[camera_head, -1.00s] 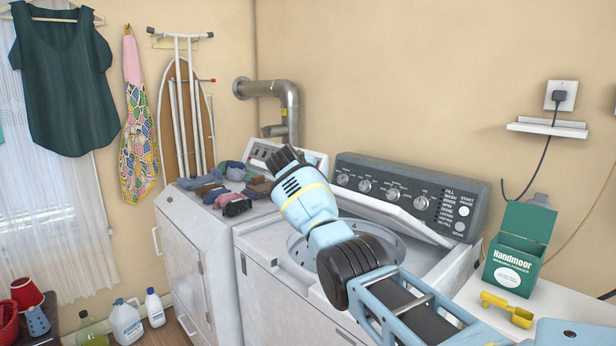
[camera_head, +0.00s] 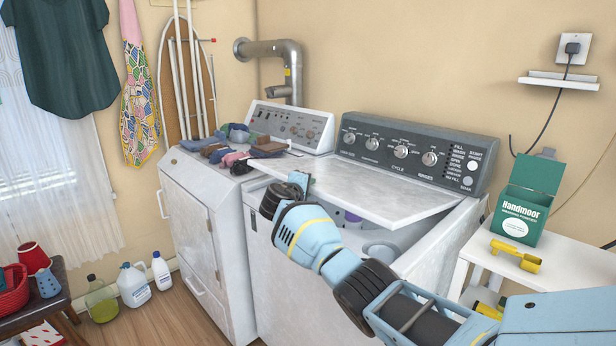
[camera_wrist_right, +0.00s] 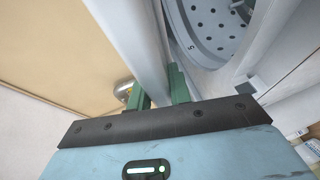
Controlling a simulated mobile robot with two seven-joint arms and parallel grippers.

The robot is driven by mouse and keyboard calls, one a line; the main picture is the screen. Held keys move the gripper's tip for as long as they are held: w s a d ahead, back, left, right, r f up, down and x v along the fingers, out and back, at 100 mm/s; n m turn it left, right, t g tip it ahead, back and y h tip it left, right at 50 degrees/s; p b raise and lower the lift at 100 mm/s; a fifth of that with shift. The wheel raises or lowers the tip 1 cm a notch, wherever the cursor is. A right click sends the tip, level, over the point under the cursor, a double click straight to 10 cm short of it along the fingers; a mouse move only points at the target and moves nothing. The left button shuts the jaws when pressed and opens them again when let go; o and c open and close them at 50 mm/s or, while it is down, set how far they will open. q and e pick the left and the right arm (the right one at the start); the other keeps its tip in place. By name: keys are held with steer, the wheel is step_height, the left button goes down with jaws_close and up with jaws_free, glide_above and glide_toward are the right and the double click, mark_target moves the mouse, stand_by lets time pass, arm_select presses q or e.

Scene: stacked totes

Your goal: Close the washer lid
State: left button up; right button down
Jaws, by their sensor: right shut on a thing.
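The washer (camera_head: 300,290) stands in the middle of the head view, with its dark control panel (camera_head: 415,150) behind the lid. Its white lid (camera_head: 375,196) is part-way down, tilted above the opening, with a gap below its front and right edges through which the tub shows. My right gripper (camera_head: 300,181) is at the lid's front left corner, shut on the lid. In the right wrist view the lid (camera_wrist_right: 135,40) runs between the green fingers (camera_wrist_right: 158,90), and the perforated tub (camera_wrist_right: 215,25) shows beside it. My left gripper is not in view.
A dryer (camera_head: 205,220) with folded clothes (camera_head: 240,148) on top stands left of the washer. A white table at right holds a green detergent box (camera_head: 522,205) and a yellow scoop (camera_head: 515,256). Several bottles (camera_head: 132,285) stand on the floor at left.

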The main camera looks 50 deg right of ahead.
steer(key=shift+h, duration=0.6)
steer(key=f, duration=0.1)
steer(key=f+b, duration=0.1)
steer(key=f, duration=0.2)
steer(key=shift+a+f+b, duration=0.3)
steer(key=shift+a+f, duration=0.1)
steer(key=c, duration=1.3)
jaws_free()
steer(key=shift+r, duration=0.1)
steer(key=shift+p+v, duration=0.65)
steer(key=shift+v, duration=3.25)
